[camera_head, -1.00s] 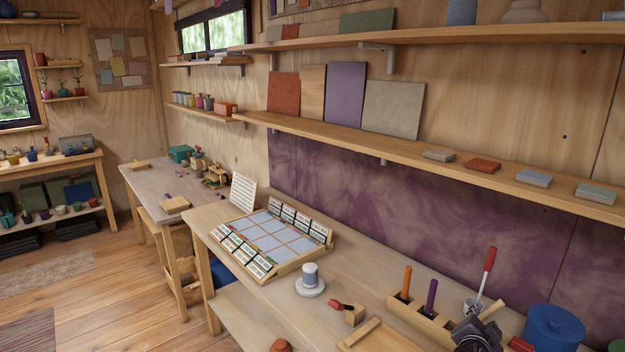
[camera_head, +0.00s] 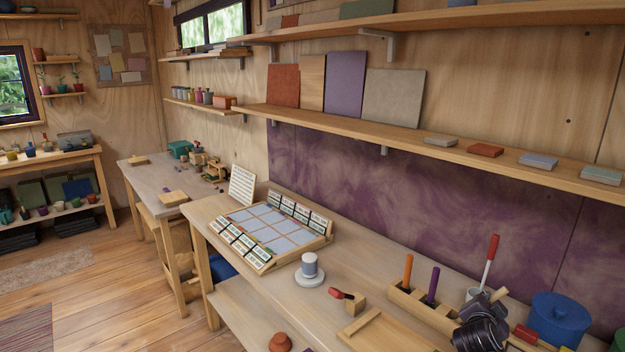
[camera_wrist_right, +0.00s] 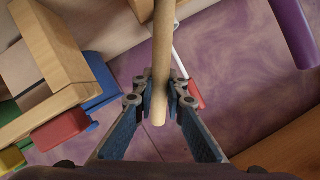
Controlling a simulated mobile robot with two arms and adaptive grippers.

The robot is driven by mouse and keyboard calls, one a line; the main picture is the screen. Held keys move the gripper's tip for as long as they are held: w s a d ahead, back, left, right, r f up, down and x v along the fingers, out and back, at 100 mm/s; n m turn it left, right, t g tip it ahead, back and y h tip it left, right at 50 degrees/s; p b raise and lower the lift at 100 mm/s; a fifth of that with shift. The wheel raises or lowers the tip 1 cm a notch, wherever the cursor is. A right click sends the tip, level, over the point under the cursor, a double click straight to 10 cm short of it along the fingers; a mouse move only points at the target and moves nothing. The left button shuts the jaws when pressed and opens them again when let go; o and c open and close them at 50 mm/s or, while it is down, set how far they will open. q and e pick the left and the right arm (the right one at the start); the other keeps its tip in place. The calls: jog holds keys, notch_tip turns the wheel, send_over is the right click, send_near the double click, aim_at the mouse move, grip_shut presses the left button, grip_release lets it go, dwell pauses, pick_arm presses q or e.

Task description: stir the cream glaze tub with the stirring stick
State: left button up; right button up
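My right gripper (camera_head: 488,312) is at the front right of the bench in the head view. In the right wrist view, its two blue-padded fingers (camera_wrist_right: 160,100) close on both sides of a pale wooden stick (camera_wrist_right: 161,55), which I take for the stirring stick. The stick's rounded near end (camera_wrist_right: 157,120) shows between the fingers; its far end runs out of the picture. In the head view only a short piece of the stick (camera_head: 498,295) shows above the gripper. I cannot make out a cream glaze tub in either view. My left gripper is not in view.
A cup (camera_head: 472,294) with a red-handled tool (camera_head: 491,248) stands just behind the gripper.

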grip_shut()
jog(key=shift+r+p, duration=1.7)
jog(key=shift+r, duration=0.8)
